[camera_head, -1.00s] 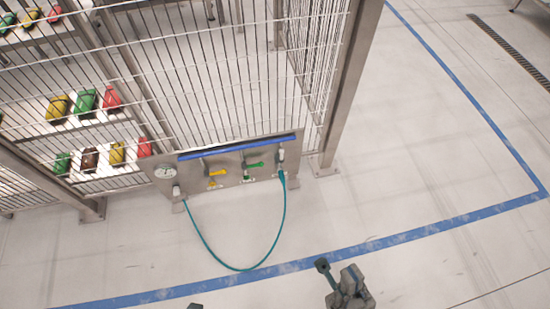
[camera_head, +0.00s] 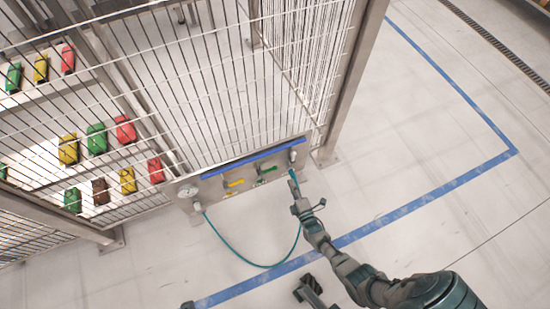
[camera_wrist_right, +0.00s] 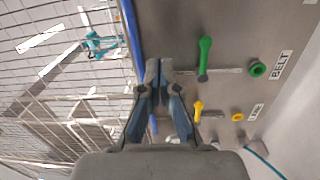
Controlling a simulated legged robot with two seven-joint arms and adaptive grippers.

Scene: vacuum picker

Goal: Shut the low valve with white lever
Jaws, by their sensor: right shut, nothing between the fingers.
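The steel valve panel (camera_head: 213,187) is mounted low on the fence. The white lever (camera_head: 293,156) shows as a small pale part at its right end; its exact angle is too small to tell. My right gripper (camera_head: 293,181) is shut and empty, just in front of and below this valve in the head view. In the right wrist view the closed fingers (camera_wrist_right: 159,68) are beside the blue rail (camera_wrist_right: 132,35), left of the green lever (camera_wrist_right: 205,58) and the yellow lever (camera_wrist_right: 198,111). The white lever is not visible there. Only a dark tip, perhaps my left gripper, shows at the head view's bottom edge.
A teal hose (camera_head: 232,252) loops from the panel's left end beside a round gauge (camera_head: 188,191), passing behind my right arm. A fence post (camera_head: 350,85) stands right of the panel. Coloured bags (camera_head: 97,138) sit behind the mesh. The floor at right is open.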

